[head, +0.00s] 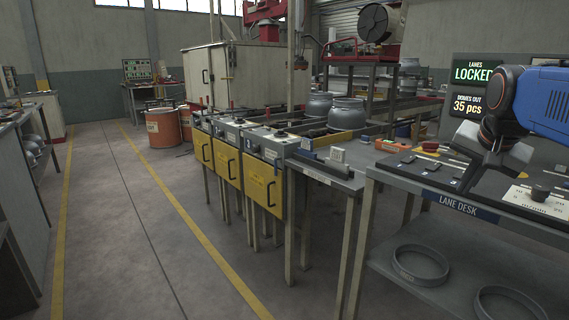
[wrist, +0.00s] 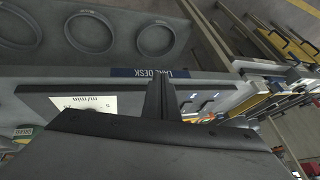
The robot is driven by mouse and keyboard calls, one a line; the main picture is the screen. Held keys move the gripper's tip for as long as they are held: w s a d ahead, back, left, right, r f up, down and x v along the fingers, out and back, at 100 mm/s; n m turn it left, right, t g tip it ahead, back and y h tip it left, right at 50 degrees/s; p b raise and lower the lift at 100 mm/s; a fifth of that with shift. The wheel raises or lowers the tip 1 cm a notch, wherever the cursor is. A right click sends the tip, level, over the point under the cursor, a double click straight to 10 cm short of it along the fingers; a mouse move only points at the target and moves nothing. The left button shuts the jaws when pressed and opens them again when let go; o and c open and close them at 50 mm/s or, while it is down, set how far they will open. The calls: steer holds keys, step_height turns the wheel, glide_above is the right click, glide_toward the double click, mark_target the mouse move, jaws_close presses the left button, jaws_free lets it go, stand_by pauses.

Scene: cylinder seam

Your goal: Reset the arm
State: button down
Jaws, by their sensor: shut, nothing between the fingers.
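My arm (head: 548,98), blue and grey, reaches in from the right edge of the head view, over the desk labelled LANE DESK (head: 458,206). My gripper (wrist: 160,92) shows in the wrist view as dark fingers closed together, with nothing between them. It points at the desk's labelled front edge (wrist: 190,73). The gap between the fingers and the desk is hard to judge. In the head view the grey wrist end is above the desk's dark panel, and the fingertips are hard to make out.
A screen (head: 479,72) reading LOCKED stands behind the arm. Rings (head: 421,264) lie on the desk's lower shelf. Lanes with yellow front panels (head: 228,164) and grey pots (head: 347,113) stand left of the desk. The floor (head: 120,200) further left is clear.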

steer(key=s+a+f+n, duration=0.3)
steer(key=s+a+f, duration=0.1)
steer(key=s+f, duration=0.2)
steer(key=s+a+f+n+y, duration=0.1)
steer(key=s+a+f+n, duration=0.2)
steer(key=s+f, duration=0.3)
steer(key=s+a+f+n+g+y, duration=0.1)
steer(key=s+a+f+n, duration=0.2)
steer(key=f, duration=0.7)
steer(key=s+a, duration=0.2)
steer(key=s, duration=0.2)
steer(key=shift+a+n, duration=0.2)
steer(key=shift+n, duration=0.1)
